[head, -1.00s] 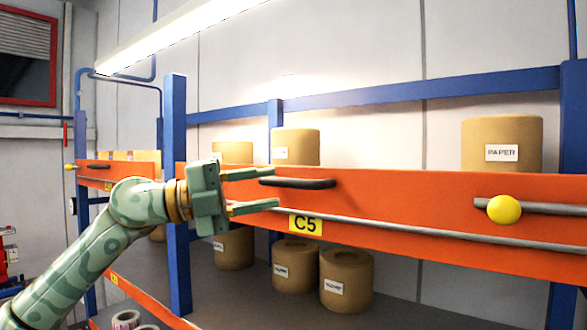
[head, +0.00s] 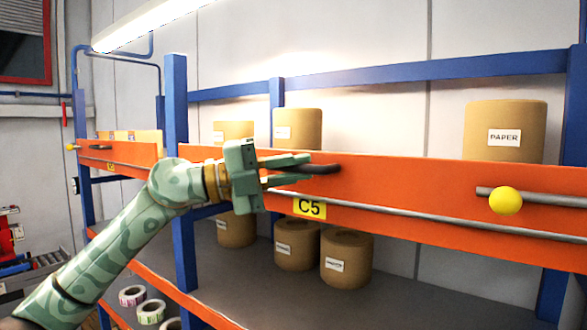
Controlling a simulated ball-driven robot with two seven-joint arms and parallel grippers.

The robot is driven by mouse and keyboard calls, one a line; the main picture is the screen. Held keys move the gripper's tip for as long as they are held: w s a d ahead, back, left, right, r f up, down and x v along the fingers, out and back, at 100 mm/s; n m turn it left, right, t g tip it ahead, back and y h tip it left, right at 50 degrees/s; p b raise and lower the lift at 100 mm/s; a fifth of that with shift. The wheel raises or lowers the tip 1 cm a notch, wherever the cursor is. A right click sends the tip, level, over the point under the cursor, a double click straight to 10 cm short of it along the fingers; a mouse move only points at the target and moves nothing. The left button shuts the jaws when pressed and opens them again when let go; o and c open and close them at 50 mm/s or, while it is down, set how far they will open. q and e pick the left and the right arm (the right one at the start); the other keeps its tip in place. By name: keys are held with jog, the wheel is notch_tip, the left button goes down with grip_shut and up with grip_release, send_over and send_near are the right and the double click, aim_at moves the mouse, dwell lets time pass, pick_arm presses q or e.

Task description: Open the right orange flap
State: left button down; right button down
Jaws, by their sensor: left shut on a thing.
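The right orange flap (head: 420,190) spans the rack's front, with a dark handle (head: 325,169) near its left end and a yellow C5 label below it. A grey rod with a yellow knob (head: 506,201) sits at its right part. My left gripper (head: 300,172) is at the handle, its fingers shut on it from the left. The flap stands upright. My right gripper does not show.
Brown paper rolls (head: 504,131) stand behind the flap, and several more (head: 346,258) sit on the lower shelf. A blue post (head: 177,120) stands just left of the flap. Another orange flap (head: 125,154) is further left. Small label rolls (head: 150,312) lie low at the left.

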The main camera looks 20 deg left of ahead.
pick_arm(q)
jog(key=shift+f+b, duration=0.2)
jog(key=shift+b, duration=0.25)
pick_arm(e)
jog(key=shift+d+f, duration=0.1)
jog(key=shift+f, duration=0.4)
